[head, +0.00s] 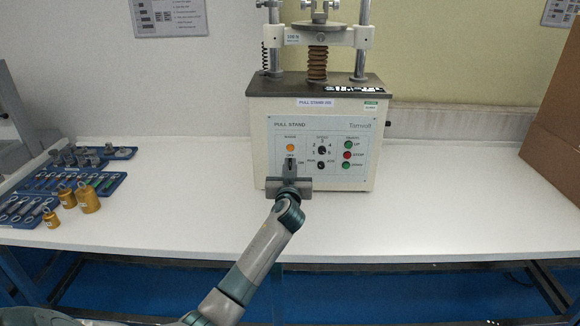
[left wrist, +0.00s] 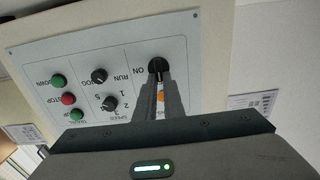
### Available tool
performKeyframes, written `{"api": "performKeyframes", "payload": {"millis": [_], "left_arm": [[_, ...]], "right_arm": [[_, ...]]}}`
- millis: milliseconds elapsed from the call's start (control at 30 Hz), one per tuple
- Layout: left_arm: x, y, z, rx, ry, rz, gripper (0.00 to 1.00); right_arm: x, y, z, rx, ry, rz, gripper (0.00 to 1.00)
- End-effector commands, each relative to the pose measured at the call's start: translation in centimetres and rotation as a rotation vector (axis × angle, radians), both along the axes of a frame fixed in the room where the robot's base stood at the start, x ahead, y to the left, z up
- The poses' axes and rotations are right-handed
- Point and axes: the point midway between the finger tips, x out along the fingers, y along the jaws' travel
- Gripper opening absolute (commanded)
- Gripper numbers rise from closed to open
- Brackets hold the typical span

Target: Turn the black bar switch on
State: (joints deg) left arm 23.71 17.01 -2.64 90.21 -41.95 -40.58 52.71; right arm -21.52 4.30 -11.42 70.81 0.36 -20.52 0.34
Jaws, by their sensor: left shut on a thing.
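The black bar switch (left wrist: 158,66) is on the light blue front panel of the pull stand (head: 258,145), beside the printed word ON in the left wrist view. My left gripper (head: 290,166) is at the lower left of this panel in the head view, below the orange lamp (head: 291,148). In the left wrist view its narrow fingers (left wrist: 160,84) are shut on the switch. The fingers hide part of the switch, and the way its bar points cannot be told. In the head view the gripper covers most of it. My right gripper is not in view.
Two other black knobs (head: 322,150) and a column of green and red buttons (head: 347,155) are right of the gripper. Blue trays (head: 70,183) and brass weights (head: 87,197) stand on the left of the white table (head: 180,215). A brown box (head: 553,120) stands far right.

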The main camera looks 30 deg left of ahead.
Motion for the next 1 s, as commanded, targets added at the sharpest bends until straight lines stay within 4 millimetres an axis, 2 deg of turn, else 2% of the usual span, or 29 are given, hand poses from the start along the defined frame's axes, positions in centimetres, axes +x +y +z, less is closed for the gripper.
{"api": "performKeyframes", "payload": {"millis": [467, 1000], "left_arm": [[0.1, -0.2, 0.0, 0.13, 0.08, 0.001, 0.0], [0.5, -0.8, -0.1, 0.537, 0.329, 0.0, 0.0]], "right_arm": [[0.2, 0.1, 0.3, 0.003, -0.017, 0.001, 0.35], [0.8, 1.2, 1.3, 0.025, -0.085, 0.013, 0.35]]}}
